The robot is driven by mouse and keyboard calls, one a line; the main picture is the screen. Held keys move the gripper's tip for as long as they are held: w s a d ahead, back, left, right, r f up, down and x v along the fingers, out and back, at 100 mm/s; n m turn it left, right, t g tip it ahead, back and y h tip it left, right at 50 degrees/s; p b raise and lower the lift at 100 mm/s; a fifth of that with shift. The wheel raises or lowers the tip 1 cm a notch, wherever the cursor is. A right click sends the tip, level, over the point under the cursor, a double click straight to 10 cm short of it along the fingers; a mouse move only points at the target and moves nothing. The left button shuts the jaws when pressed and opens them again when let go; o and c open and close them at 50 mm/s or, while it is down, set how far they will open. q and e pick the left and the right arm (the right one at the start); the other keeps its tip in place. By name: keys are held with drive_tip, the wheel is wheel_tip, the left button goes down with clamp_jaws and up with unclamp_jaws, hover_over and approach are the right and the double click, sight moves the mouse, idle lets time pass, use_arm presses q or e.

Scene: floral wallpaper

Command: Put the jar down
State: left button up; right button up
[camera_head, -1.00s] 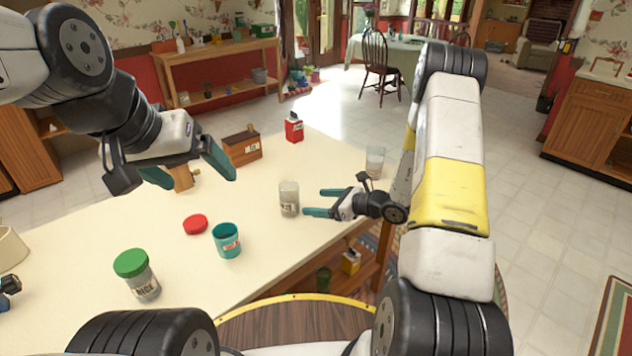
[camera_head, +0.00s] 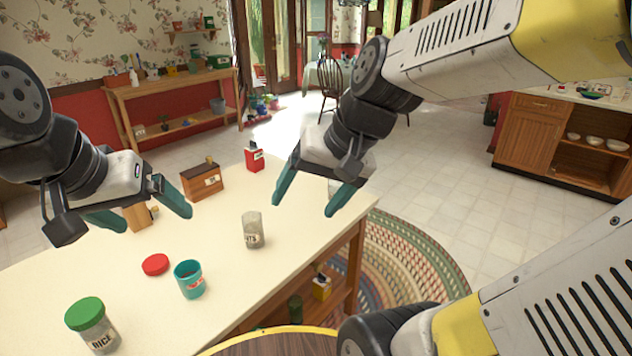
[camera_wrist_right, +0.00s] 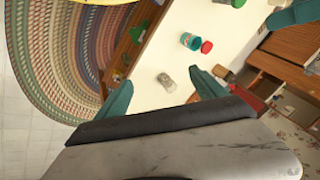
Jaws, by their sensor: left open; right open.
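A clear glass jar with a partly readable label (camera_head: 253,231) stands upright and without a lid on the cream table (camera_head: 262,284). It also shows in the right wrist view (camera_wrist_right: 167,82). My right gripper (camera_head: 303,205) is open and empty, raised above the table and to the right of the jar, apart from it. My left gripper (camera_head: 158,214) is open and empty above the table's left part. A teal jar (camera_head: 189,279) stands open beside a red lid (camera_head: 156,264). A jar marked RICE with a green lid (camera_head: 92,325) stands at the front left.
A wooden box (camera_head: 202,181) and a red tin (camera_head: 254,156) stand at the table's far side. A yellow container (camera_head: 320,287) sits on the shelf below. A braided rug (camera_head: 412,262) lies right of the table. The tabletop around the clear jar is bare.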

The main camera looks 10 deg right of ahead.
drive_tip(key=d, duration=0.1)
drive_tip(key=s+d+r+n+t+h, duration=0.2)
drive_tip(key=shift+d+r, duration=0.2)
drive_tip(key=shift+d, duration=0.05)
